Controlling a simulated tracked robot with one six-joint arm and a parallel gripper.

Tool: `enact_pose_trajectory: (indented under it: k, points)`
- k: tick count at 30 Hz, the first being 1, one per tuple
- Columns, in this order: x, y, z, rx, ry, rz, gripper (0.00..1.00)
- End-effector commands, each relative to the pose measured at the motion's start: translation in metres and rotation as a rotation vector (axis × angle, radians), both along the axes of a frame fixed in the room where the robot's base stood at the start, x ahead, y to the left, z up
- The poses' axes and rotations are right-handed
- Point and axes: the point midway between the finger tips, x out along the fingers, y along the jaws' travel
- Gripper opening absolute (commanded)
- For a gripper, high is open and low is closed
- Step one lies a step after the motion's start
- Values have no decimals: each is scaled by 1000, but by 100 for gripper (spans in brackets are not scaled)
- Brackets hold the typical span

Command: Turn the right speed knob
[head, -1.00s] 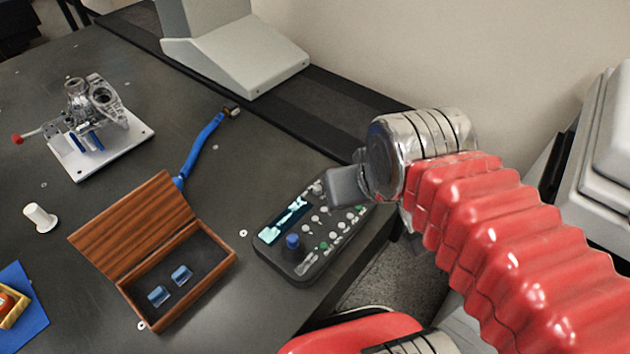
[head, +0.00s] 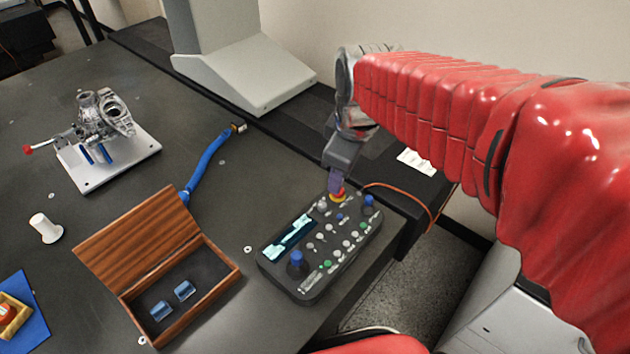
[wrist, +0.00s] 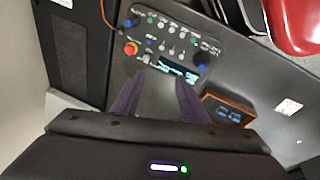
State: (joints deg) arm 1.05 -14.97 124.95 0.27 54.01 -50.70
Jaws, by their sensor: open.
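A dark control box (head: 320,285) lies near the table's right edge, with a lit screen (head: 288,237) and several small buttons. Its right blue knob (head: 368,203) stands at the far right corner; the other blue knob (head: 297,260) is at the near left. In the wrist view the right knob (wrist: 131,21) is at upper left and the other knob (wrist: 201,62) at right. My gripper (head: 335,184) is over the box's far edge, by the red stop button (head: 338,195), left of the right knob. The wrist view shows its dark fingers (wrist: 160,80) apart and empty.
An orange cable (head: 415,200) arcs behind the right knob. An open wooden case (head: 215,285) with two blue blocks is left of the box. A blue hose (head: 205,160) and grey column base (head: 245,75) stand farther back.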

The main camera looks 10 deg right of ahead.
Motion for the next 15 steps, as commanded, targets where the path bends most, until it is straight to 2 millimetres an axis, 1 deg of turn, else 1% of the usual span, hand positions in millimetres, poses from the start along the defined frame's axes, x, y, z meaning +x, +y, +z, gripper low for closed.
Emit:
enact_pose_trajectory:
  k: [1,8,15]
  points:
    - [10,0,-5,-15,19,56,40]
    - [50,-1,-28,-80,89,333,40]
    - [91,-1,-62,-126,157,625,40]
